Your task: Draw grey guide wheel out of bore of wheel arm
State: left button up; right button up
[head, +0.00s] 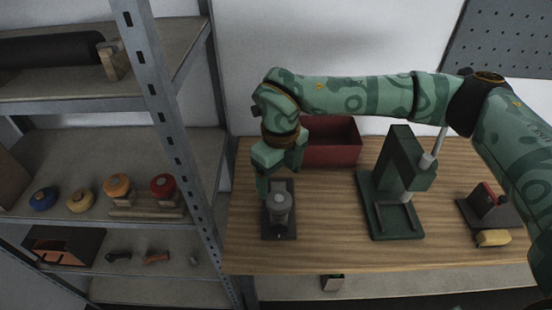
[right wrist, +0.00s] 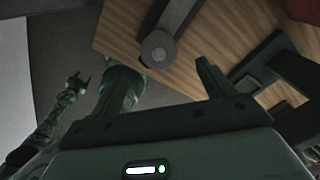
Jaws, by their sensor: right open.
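The grey guide wheel (head: 280,201) sits on the dark wheel arm (head: 289,231), at the left of the wooden table. In the right wrist view the wheel (right wrist: 157,48) is a grey disc with a smaller round hub, at the end of the dark wheel arm (right wrist: 180,14). The bore is hidden. My right gripper (head: 281,176) is open and empty, pointing down over the wheel. Its fingers are apart in the wrist view, with the wheel beyond them, nearer the left finger. My left gripper (right wrist: 78,83) shows small at the left of the wrist view, its fingers apart.
A red bin (head: 333,142) stands behind the wheel arm. A green press (head: 400,175) stands to its right. A red-and-black block (head: 486,200) and a yellow piece (head: 493,238) lie farther right.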

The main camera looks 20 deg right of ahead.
aim_at(279, 199)
notch_tip(279, 199, down, 11)
jog(key=shift+a+r+b, duration=0.1)
jog(key=shift+r+b, duration=0.1)
jog(key=shift+b, duration=0.25)
jog(key=shift+f, duration=0.5)
pick_arm(q)
jog(key=shift+w+a+f, duration=0.15)
jog(key=shift+w+f, duration=0.35)
jog(key=shift+f, duration=0.05)
pick_arm(e)
jog(key=c, duration=1.1)
pick_arm(q)
jog(key=shift+w+r+p, duration=0.2)
jog(key=shift+r+p, duration=1.1)
jog(key=shift+r, duration=0.05)
jog(key=shift+w+r+p, duration=0.15)
jog(key=shift+r+p, duration=1.1)
jog(key=shift+r, duration=0.05)
pick_arm(e)
jog(key=shift+r, duration=3.25)
jog(key=shift+c, duration=0.2)
